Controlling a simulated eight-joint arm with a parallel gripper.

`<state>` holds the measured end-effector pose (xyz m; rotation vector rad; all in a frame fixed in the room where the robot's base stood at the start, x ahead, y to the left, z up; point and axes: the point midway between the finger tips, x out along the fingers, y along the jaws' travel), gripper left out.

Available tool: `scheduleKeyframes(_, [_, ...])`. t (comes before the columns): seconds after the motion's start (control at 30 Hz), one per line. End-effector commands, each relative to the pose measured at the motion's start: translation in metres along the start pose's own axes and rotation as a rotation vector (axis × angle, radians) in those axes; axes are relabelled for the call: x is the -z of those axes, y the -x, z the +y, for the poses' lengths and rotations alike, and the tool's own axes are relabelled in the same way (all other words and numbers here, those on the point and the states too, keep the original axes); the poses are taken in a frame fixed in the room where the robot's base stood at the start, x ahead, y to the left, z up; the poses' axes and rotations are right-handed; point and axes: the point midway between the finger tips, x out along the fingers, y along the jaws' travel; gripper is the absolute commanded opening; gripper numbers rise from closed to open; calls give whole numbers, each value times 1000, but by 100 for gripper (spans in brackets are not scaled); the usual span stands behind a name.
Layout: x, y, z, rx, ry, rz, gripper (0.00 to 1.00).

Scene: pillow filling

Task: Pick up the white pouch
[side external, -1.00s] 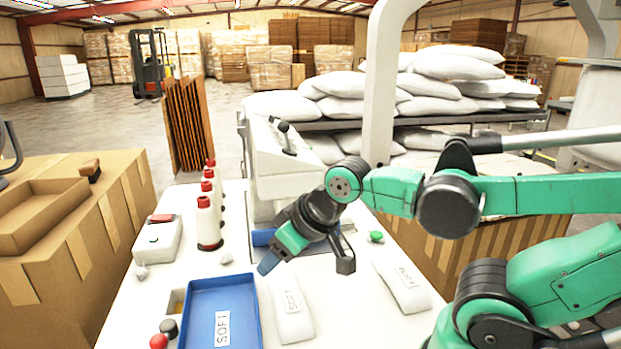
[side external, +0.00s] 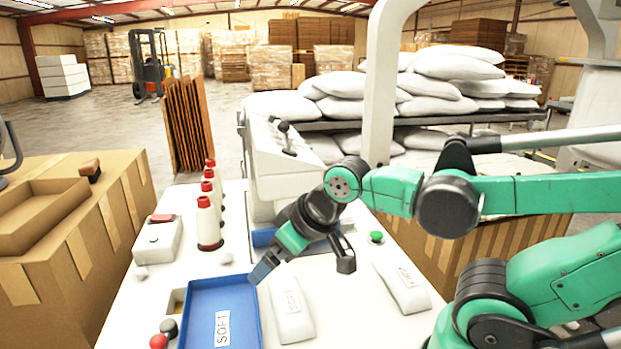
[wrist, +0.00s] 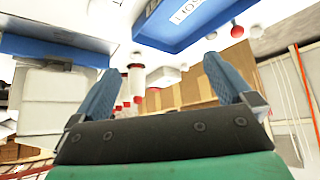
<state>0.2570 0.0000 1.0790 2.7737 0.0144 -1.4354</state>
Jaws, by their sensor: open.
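A white pouch with a "SOFT" label (side external: 291,310) lies flat on the white worktop just right of the blue tray (side external: 247,295). A second white pouch (side external: 402,288) lies further right; its label is too small to read surely. My gripper (side external: 264,271) is tilted down to the left, above the worktop near the far end of the SOFT pouch and the tray, apart from both pouches. In the wrist view my gripper (wrist: 160,76) has two blue fingers spread apart with nothing held between them. No pouch shows clearly in that view.
Red-and-white bottles (side external: 209,222) stand in a row behind the tray. A grey-white box with a red top (side external: 158,238) sits at left. A white machine (side external: 283,160) stands behind my gripper. A green button (side external: 376,237) is on the worktop at right.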

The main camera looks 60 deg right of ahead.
Motion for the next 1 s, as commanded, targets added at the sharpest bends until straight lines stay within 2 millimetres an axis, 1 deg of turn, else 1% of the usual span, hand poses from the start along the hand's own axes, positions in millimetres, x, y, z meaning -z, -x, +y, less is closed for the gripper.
scheduleKeyframes(0.07, [0,-2,1,-1,73,-19,100])
scheduleKeyframes(0.17, [-2,-7,3,5,276,-74,100])
scheduleKeyframes(0.37, [-11,-24,10,100,901,-227,100])
scheduleKeyframes(0.4, [-14,-28,11,134,1032,-254,100])
scheduleKeyframes(0.47, [-18,-33,13,195,1224,-289,100])
scheduleKeyframes(0.5, [-20,-37,14,241,1352,-308,100])
scheduleKeyframes(0.6, [-28,-46,18,371,1655,-335,100])
scheduleKeyframes(0.7, [-36,-54,20,506,1913,-335,100])
scheduleKeyframes(0.83, [-43,-60,22,645,2143,-309,100])
scheduleKeyframes(0.9, [-46,-62,23,693,2216,-295,100])
scheduleKeyframes(1.0, [-48,-65,23,727,2268,-282,100])
